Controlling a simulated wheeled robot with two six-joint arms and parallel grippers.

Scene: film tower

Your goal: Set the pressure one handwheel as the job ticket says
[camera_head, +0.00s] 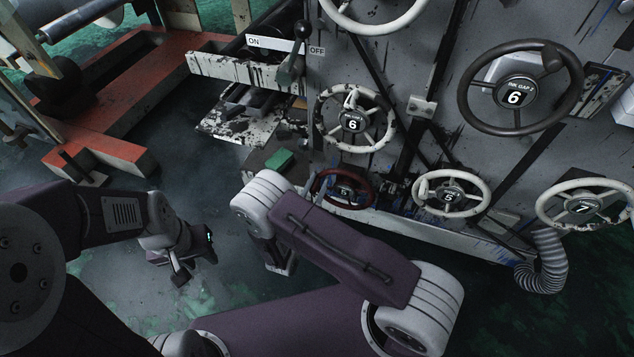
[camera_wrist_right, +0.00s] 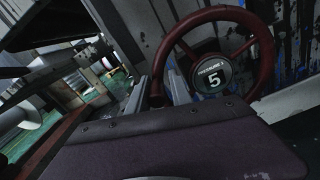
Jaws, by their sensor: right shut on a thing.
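The pressure one handwheel is dark red (camera_head: 345,188), low on the panel in the head view, partly behind my right arm. In the right wrist view its rim (camera_wrist_right: 262,55) is large, and its hub reads "PRESSURE 1" with the number 5 (camera_wrist_right: 213,80). I see no legible job ticket.
Cream handwheels stand close by, one reading 6 (camera_head: 391,120) and one at the right reading 7 (camera_head: 546,205). A dark handwheel (camera_head: 463,100) reads 6. An ON/OFF lever (camera_head: 291,68) is above left. A ribbed hose (camera_head: 551,262) hangs at the right.

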